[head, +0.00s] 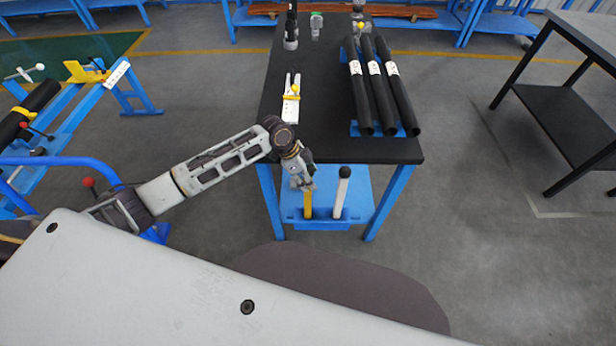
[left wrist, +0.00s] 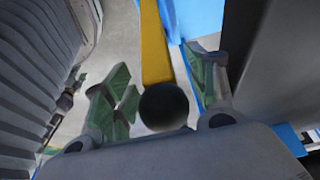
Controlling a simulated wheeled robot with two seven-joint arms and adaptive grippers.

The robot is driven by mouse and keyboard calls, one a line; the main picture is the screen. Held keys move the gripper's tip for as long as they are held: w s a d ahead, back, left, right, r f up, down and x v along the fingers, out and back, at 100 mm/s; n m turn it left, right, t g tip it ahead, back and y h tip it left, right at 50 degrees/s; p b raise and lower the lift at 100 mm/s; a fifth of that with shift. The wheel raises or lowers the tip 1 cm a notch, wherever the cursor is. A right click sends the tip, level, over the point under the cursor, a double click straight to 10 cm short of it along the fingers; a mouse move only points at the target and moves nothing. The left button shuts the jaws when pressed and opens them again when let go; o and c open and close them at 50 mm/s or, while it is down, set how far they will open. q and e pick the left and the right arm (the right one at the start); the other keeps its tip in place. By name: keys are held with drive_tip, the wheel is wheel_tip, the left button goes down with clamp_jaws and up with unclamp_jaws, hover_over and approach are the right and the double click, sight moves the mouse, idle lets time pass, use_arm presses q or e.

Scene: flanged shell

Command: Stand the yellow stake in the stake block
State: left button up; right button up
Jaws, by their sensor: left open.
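The yellow stake (head: 308,205) is upright at the front of the table, its lower end at the blue stake block (head: 322,225). Whether it is fully seated cannot be told. My left gripper (head: 303,186) is open at its top and hides that end in the head view. In the left wrist view, the stake's dark ball end (left wrist: 163,106) is between the open green fingers (left wrist: 160,95), and its yellow shaft (left wrist: 154,45) runs away from the camera. My right gripper is not in view.
A white stake with a black knob (head: 341,192) stands just right of the yellow one. The black table (head: 325,110) rises behind, with several black tubes (head: 382,90) and a white-and-yellow tool (head: 291,98) on top. A dark table (head: 560,110) is at the right.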

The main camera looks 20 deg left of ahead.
use_arm(q)
drive_tip(key=v, duration=1.2)
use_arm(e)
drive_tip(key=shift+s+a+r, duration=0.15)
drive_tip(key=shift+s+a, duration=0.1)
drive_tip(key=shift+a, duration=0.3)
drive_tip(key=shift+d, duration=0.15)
